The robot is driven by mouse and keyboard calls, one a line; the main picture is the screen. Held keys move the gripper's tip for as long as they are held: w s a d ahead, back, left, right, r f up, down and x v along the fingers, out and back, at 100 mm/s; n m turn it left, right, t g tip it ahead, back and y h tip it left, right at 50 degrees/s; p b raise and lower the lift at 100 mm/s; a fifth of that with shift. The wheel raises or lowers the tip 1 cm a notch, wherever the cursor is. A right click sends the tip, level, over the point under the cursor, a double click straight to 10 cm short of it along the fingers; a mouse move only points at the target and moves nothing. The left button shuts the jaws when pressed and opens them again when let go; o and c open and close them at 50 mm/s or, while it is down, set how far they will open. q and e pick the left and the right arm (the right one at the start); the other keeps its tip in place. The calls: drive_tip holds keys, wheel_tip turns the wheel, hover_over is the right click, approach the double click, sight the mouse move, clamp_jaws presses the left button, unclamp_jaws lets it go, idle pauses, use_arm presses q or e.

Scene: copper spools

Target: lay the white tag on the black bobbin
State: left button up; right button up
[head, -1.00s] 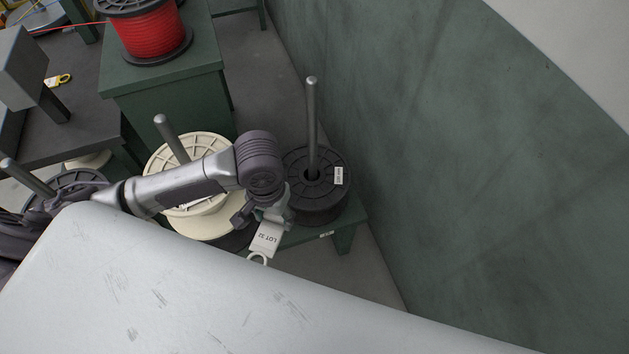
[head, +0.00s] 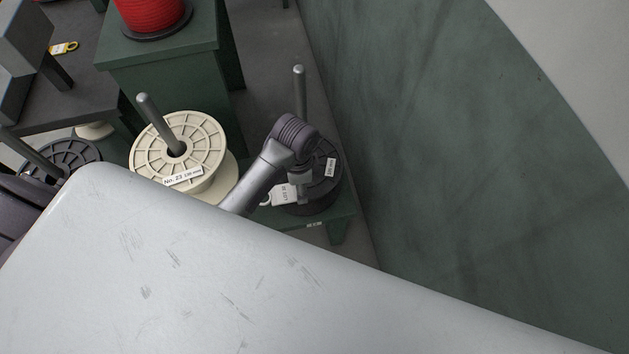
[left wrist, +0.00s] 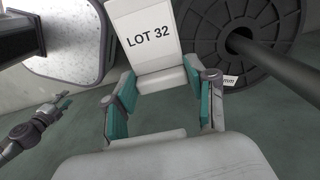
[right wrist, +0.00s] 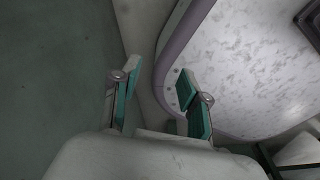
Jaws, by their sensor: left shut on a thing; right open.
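The white tag (head: 285,193), marked LOT 32, is held in my left gripper (head: 297,184). In the left wrist view the tag (left wrist: 146,42) stands up between the shut fingers (left wrist: 163,85). The black bobbin (head: 322,192) sits at the far end of a low green stand, with a small white label on its top. In the head view my left arm hides part of it, and the tag appears at its left edge. In the left wrist view the bobbin (left wrist: 207,38) is right of the tag. My right gripper (right wrist: 155,95) is open and empty, outside the head view.
A grey post (head: 299,95) rises through the black bobbin. A cream spool (head: 205,135) on a post stands left of it, with another dark spool (head: 75,155) further left. A red spool (head: 150,15) is behind.

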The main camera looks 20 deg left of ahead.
use_arm(q)
drive_tip(key=b, duration=0.3)
hover_over(326, 182)
wheel_tip(326, 182, down, 6)
drive_tip(key=shift+f, duration=0.25)
drive_tip(key=shift+w+f, duration=0.1)
drive_tip(key=shift+f, duration=1.9)
use_arm(e)
drive_tip(key=shift+w+d+f, duration=0.15)
drive_tip(key=shift+d+f, duration=0.05)
drive_tip(key=shift+f, duration=0.4)
drive_tip(key=shift+w+d+f, duration=0.1)
drive_tip(key=shift+d+f, duration=0.1)
drive_tip(key=shift+f, duration=0.45)
drive_tip(key=shift+w+d+f, duration=0.15)
drive_tip(key=shift+d+f, duration=0.05)
drive_tip(key=shift+f, duration=0.4)
use_arm(q)
drive_tip(key=shift+b, duration=0.3)
drive_tip(key=o, duration=0.9)
drive_tip(key=shift+f, duration=0.1)
use_arm(e)
drive_tip(key=shift+a, duration=0.2)
use_arm(q)
drive_tip(key=shift+r+p, duration=1.3)
drive_tip(key=shift+r, duration=4.85)
use_arm(e)
drive_tip(key=shift+s+d+r, duration=0.1)
drive_tip(key=shift+r, duration=1.15)
